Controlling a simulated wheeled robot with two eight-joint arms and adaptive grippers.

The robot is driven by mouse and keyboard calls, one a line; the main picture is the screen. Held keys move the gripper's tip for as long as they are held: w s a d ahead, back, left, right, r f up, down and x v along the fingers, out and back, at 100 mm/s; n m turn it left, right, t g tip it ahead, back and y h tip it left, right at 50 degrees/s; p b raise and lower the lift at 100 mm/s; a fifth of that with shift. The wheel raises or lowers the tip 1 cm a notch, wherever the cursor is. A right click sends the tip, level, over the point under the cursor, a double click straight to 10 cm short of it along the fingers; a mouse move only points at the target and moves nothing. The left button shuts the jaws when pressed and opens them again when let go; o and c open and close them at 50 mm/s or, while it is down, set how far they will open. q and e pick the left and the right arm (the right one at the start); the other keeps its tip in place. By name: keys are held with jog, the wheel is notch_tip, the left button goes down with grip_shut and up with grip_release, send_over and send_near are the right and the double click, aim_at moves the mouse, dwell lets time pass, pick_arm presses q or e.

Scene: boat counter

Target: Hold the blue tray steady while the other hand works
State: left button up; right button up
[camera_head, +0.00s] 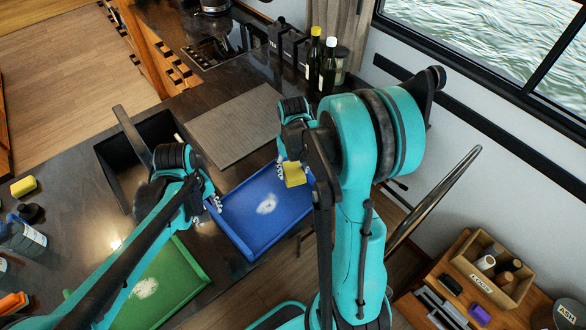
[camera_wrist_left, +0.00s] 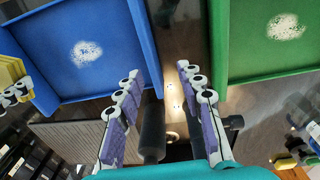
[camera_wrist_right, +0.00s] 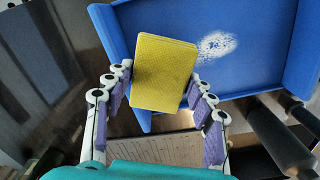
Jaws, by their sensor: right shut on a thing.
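The blue tray (camera_head: 284,218) lies on the dark counter with a white powdery patch (camera_head: 267,204) on its floor. My left gripper (camera_head: 206,186) is at the tray's left side. In the left wrist view its fingers (camera_wrist_left: 160,95) are apart with nothing between them; the blue tray's wall (camera_wrist_left: 139,45) is beside and beyond one finger. My right gripper (camera_wrist_right: 160,95) is shut on a yellow sponge (camera_wrist_right: 164,75). The sponge, also seen in the head view (camera_head: 294,174), is over the tray's far right edge, beside the patch. Whether it touches the tray cannot be told.
A green tray (camera_head: 180,275) with a white patch lies left of the blue one. A ribbed grey board (camera_head: 235,125) and a dark sink (camera_head: 125,175) are behind. Bottles (camera_head: 314,60) stand at the back. Another yellow sponge (camera_head: 23,187) and spray bottles (camera_head: 25,238) are at the left.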

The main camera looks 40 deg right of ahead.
aim_at(225, 225)
pick_arm(q)
jog(key=shift+s+d+f, duration=0.1)
jog(key=shift+d+f, duration=0.85)
jog(key=shift+d, duration=0.25)
jog(key=shift+s+d+f+g, duration=0.1)
jog(key=shift+d+f+g, duration=0.2)
jog(key=shift+f, duration=0.2)
notch_tip(225, 225, down, 11)
jog(key=shift+a+f, duration=0.1)
jog(key=shift+f, duration=0.1)
grip_shut()
